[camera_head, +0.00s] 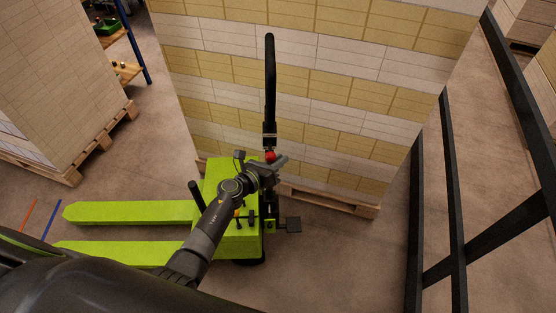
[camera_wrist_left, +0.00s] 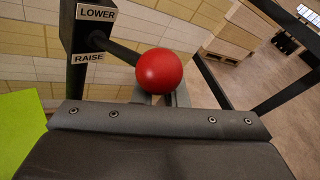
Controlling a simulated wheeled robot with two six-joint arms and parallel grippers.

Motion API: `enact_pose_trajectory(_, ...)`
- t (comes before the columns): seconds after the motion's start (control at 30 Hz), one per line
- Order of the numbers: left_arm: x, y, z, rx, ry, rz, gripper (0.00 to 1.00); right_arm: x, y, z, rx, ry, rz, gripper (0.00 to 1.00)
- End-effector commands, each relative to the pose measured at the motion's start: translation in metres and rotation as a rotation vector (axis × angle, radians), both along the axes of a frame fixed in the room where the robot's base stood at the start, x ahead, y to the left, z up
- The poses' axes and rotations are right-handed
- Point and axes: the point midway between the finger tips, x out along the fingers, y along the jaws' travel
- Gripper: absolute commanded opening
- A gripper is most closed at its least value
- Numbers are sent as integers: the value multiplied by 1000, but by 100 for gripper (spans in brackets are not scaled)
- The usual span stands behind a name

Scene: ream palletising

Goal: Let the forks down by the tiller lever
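The lime-green pallet truck has two forks (camera_head: 130,212) pointing left, low over the floor. Its black tiller (camera_head: 270,80) stands upright. The tiller lever's red ball knob (camera_head: 270,156) shows large in the left wrist view (camera_wrist_left: 159,71), on a dark rod from a black post. The post has a LOWER label (camera_wrist_left: 97,13) above and a RAISE label (camera_wrist_left: 88,58) below; the rod leaves it between them. My left gripper (camera_head: 279,166) is at the knob, its fingers apart and partly hidden behind the ball. Whether they grip it is unclear. My right gripper is out of view.
A tall stack of white and yellow reams (camera_head: 330,90) on a wooden pallet (camera_head: 330,198) stands just behind the tiller. Another loaded pallet (camera_head: 60,90) is at the left. A black metal frame (camera_head: 447,200) is at the right.

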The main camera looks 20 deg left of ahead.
Motion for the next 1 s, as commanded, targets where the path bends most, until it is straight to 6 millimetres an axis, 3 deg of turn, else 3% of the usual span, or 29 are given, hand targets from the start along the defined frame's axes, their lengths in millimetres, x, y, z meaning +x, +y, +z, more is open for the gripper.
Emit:
enact_pose_trajectory(0.03, 6, 1, 9, 0, -19, 3, 22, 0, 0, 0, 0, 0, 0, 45)
enact_pose_trajectory(0.27, 5, 1, 8, 1, -16, 3, 52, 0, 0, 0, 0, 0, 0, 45)
enact_pose_trajectory(0.67, 0, 2, 5, 1, -9, 2, 52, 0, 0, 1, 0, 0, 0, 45)
enact_pose_trajectory(0.83, -17, 11, 8, 2, -7, 4, 52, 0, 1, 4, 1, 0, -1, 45)
enact_pose_trajectory(1.0, -47, 26, 14, 3, -8, 3, 52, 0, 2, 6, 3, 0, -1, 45)
